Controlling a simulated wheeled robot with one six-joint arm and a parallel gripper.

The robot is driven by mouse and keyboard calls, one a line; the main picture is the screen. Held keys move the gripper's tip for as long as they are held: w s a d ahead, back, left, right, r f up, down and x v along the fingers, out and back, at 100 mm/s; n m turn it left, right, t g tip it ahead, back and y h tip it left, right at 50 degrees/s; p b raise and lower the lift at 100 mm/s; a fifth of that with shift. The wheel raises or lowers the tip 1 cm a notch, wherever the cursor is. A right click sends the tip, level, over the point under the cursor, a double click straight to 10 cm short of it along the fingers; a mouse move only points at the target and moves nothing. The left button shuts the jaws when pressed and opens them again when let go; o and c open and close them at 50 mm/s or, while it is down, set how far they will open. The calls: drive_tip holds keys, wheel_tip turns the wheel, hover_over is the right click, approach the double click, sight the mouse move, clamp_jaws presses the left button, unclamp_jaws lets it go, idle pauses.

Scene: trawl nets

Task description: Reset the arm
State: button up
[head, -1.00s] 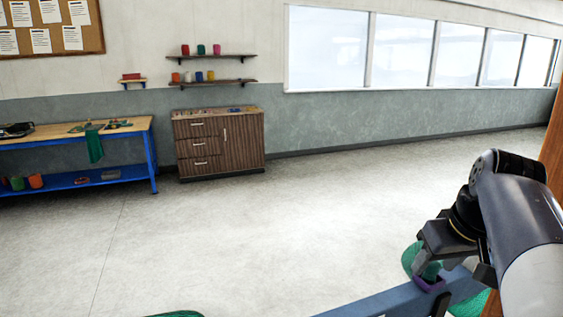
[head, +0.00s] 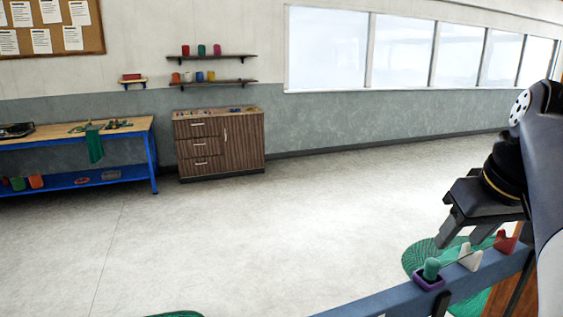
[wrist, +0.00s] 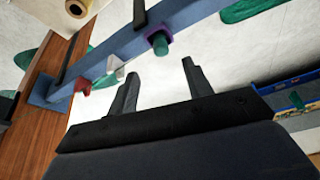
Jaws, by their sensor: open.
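My gripper (head: 462,236) is open and empty at the lower right of the head view, above a blue-grey rail. Its two fingers also show in the wrist view (wrist: 158,85), spread apart with nothing between them. A green peg-like piece (head: 431,268) stands in a purple holder (head: 429,281) on the rail, below and left of the fingers and apart from them. In the wrist view the green piece (wrist: 161,47) is beyond the fingertips.
The blue-grey rail (head: 385,301) also carries a white piece (head: 470,259) and a red piece (head: 506,241). Green netting (head: 424,254) lies behind it. A blue workbench (head: 153,160) and a wooden cabinet (head: 243,148) stand at the far wall. The floor between is clear.

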sight(434, 261)
drive_tip(key=x, duration=0.9)
drive_tip(key=shift+w+f, duration=0.1)
drive_tip(key=shift+w, duration=0.35)
drive_tip(key=r+p, duration=0.4)
drive_tip(key=r, duration=0.1)
drive_tip(key=shift+d+r, duration=0.1)
drive_tip(key=shift+d, duration=0.1)
drive_tip(key=w+d+p, duration=0.4)
drive_tip(key=d, duration=0.7)
drive_tip(key=shift+d+f, duration=0.25)
drive_tip(key=shift+d, duration=0.05)
drive_tip(key=shift+a, duration=0.1)
